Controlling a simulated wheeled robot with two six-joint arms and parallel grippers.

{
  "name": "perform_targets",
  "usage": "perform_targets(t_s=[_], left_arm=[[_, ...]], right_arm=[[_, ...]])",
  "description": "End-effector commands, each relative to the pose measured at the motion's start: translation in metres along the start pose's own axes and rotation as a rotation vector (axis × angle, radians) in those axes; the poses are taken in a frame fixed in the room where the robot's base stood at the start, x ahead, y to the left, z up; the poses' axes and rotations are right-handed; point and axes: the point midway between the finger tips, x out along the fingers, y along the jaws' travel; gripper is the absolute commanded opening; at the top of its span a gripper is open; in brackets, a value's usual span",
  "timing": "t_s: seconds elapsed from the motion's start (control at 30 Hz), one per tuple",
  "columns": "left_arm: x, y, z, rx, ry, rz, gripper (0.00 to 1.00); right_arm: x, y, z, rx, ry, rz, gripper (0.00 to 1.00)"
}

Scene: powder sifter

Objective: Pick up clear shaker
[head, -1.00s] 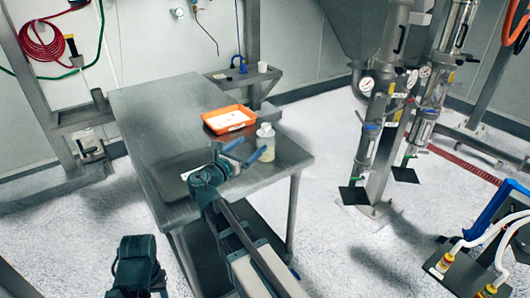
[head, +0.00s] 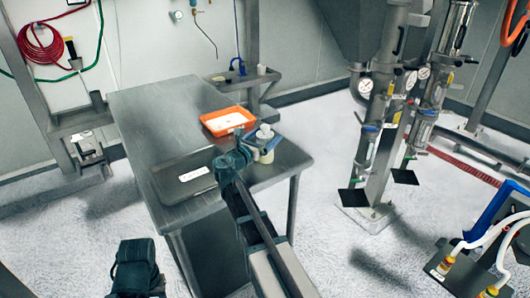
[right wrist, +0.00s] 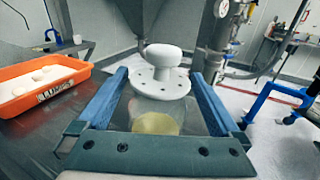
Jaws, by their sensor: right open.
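The clear shaker (head: 267,155) stands upright near the right edge of the steel table (head: 165,100). In the right wrist view the shaker (right wrist: 157,122) has a white lid with holes and a knob, and yellowish contents low inside. My right gripper (head: 260,141) is open around it. In the right wrist view the blue fingers of the right gripper (right wrist: 160,76) lie on either side of the shaker, with gaps showing at the lid. Whether the fingers touch its body is unclear.
An orange bin (head: 228,121) with white contents sits just behind the shaker, to the left in the right wrist view (right wrist: 40,84). A flat dark tray (head: 165,180) with a white label lies at the table's front left. Steel pipework (head: 370,150) stands right of the table.

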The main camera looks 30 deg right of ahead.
Motion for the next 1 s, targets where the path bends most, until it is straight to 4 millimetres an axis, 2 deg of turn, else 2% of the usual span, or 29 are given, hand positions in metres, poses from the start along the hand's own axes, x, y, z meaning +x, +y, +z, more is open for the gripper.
perform_targets(t_s=[0.03,0.1,0.37,0.9,1.0], left_arm=[[-0.0004,0.0000,0.0000,0.000,0.000,0.000,0.50],[-0.0005,0.0000,0.0000,0.000,0.000,0.000,0.50],[-0.0005,0.0000,0.0000,0.000,0.000,0.000,0.50],[-0.0005,0.0000,0.0000,0.000,0.000,0.000,0.50],[-0.0005,0.0000,0.0000,0.000,0.000,0.000,0.50]], right_arm=[[0.0103,0.0009,0.0004,0.000,0.000,-0.003,1.00],[0.0173,0.0010,0.0005,0.000,0.000,-0.001,1.00],[0.0192,0.0000,0.0005,0.000,0.000,0.000,0.98],[0.0189,0.0001,0.0005,0.000,0.000,0.000,0.01],[0.0189,0.0001,0.0005,0.000,0.000,0.000,0.00]])
